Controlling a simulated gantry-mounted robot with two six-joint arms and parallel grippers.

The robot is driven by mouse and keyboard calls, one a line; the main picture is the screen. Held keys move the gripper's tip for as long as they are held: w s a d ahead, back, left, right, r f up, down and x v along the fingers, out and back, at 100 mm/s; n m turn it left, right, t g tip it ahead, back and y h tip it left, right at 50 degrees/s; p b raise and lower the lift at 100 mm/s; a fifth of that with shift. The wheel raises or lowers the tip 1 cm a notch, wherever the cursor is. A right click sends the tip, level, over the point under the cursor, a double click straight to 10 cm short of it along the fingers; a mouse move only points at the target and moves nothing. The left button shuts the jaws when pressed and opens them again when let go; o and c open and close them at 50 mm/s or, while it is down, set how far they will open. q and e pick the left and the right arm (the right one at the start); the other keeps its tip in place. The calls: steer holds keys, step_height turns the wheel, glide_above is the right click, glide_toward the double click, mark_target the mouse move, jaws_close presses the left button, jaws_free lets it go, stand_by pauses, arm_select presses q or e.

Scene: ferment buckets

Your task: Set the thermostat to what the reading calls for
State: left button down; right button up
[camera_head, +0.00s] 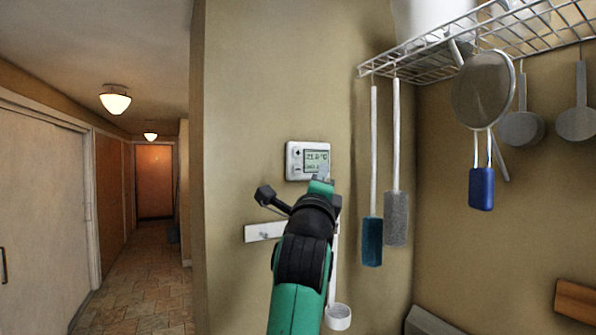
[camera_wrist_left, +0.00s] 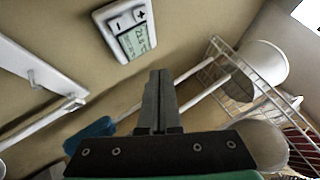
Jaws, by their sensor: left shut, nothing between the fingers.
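The thermostat (camera_head: 294,162) is a white box on the tan wall, with plus and minus buttons on its left and a grey-green screen (camera_head: 315,158) on its right. The screen seems to read about 21.0 °C; a smaller lower line is unreadable. The thermostat also shows tilted in the left wrist view (camera_wrist_left: 127,27). My left gripper (camera_wrist_left: 158,73) is shut and empty, its fingertips below and to the right of the thermostat in that view, with no contact visible. My right gripper is out of view.
A white hook rail (camera_head: 264,232) is on the wall below the thermostat. To the right, a blue brush (camera_head: 372,240) and a grey brush (camera_head: 396,218) hang from a wire shelf (camera_head: 430,58). A strainer (camera_head: 483,90) hangs farther right. A hallway opens at left.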

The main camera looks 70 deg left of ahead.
mark_target(302, 172)
arm_select(q)
steer(key=shift+s+a+p, duration=0.15)
steer(key=shift+a+p, duration=0.5)
steer(key=shift+a, duration=1.5)
steer(key=shift+s+a+p, duration=0.1)
steer(key=shift+a+p, duration=0.5)
steer(key=shift+a, duration=1.5)
steer(key=shift+a+r+p, duration=0.1)
steer(key=shift+a+p, duration=0.25)
steer(key=shift+p, duration=0.1)
steer(key=shift+a, duration=0.1)
steer(key=shift+a+p, duration=0.4)
steer(key=shift+d, duration=0.85)
